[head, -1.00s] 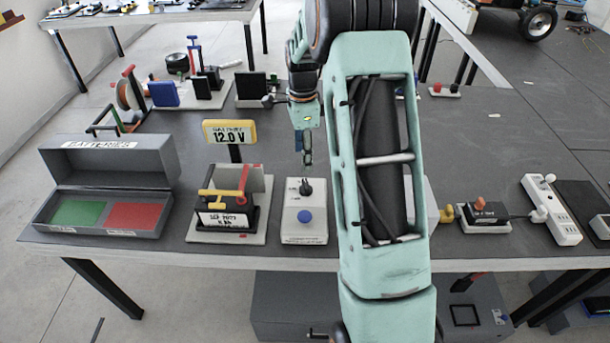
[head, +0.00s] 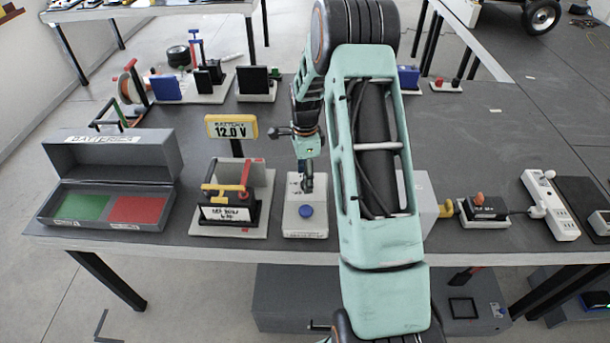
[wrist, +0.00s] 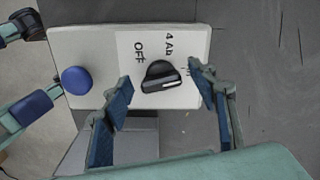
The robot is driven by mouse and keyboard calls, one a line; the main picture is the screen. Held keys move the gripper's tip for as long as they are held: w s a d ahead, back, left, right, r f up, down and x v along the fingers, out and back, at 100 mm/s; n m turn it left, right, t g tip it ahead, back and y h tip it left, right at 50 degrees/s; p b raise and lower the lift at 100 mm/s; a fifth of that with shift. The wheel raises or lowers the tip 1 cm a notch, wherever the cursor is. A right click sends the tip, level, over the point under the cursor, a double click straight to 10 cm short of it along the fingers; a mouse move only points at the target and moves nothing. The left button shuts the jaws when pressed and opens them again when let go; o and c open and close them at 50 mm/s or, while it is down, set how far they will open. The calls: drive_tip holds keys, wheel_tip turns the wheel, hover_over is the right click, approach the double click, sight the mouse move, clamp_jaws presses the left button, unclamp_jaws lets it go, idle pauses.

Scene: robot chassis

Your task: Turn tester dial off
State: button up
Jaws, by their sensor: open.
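The tester (head: 305,222) is a white box with a blue button (head: 306,210) near the table's front edge. In the wrist view its black dial (wrist: 161,77) sits on a white label with "OFF" (wrist: 139,52) and "4 Ah" (wrist: 169,44); a third marking is partly hidden by a finger. The dial's white line runs roughly along the picture's horizontal, tilted slightly. My gripper (wrist: 158,93) is open, its blue-padded fingers on either side of the dial, apart from it. In the head view my gripper (head: 307,183) is over the tester's back part and hides the dial.
A battery stand with a yellow "12.0 V" display (head: 231,127) stands just left of the tester. An open grey batteries box (head: 160,210) is farther left. A power strip (head: 551,207) lies at the right. Table behind is partly clear.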

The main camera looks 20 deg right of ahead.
drive_tip(key=c, duration=1.2)
drive_tip(key=shift+o, duration=0.2)
